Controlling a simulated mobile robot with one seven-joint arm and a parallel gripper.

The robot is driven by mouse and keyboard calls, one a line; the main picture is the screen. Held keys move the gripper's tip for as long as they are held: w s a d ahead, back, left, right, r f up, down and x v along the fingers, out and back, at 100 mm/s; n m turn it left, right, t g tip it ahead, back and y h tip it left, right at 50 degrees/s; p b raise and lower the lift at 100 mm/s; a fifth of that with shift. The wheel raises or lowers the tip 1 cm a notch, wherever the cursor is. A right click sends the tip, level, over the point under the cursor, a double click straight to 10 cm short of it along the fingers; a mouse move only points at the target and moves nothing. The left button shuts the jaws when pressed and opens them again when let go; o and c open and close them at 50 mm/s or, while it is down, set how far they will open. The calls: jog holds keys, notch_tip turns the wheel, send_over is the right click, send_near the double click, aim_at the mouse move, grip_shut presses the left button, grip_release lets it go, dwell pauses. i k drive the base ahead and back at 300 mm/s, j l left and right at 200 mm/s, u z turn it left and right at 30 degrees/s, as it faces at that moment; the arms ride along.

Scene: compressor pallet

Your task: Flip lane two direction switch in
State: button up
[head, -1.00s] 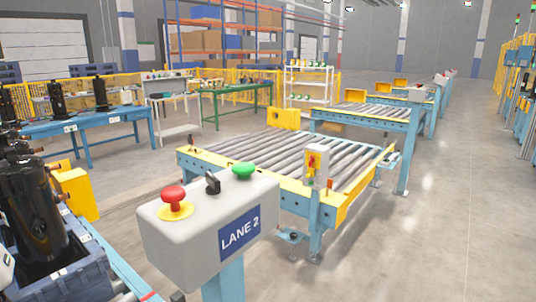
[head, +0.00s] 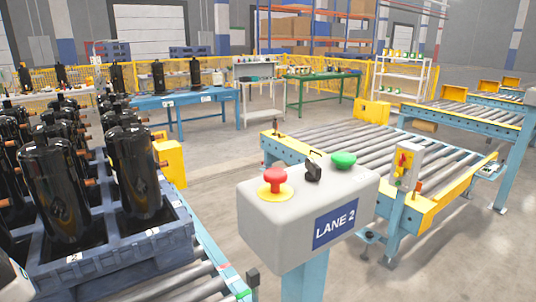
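The lane 2 control box (head: 285,227) stands on a blue post in the lower middle of the head view, with a "LANE 2" label on its front. On its top, a black direction switch (head: 314,167) sits between a red mushroom button (head: 275,183) on a yellow ring and a green button (head: 343,160). The switch's exact setting is too small to tell. My gripper is not in view.
A blue pallet (head: 110,245) with several black compressors (head: 140,170) rests on a roller conveyor at the left. Another roller conveyor (head: 350,150) lies behind the box, with a small grey switch box (head: 407,166) at its corner. Open floor (head: 455,265) shows at the right.

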aim_at(314, 173)
jog(key=i+l+u, duration=0.1)
jog(key=l+u, duration=0.2)
jog(key=l, duration=0.15)
jog(key=l+u, duration=0.3)
jog(key=l, duration=0.2)
jog(key=l+u, duration=0.1)
jog(key=l, duration=1.45)
jog(key=i, duration=0.1)
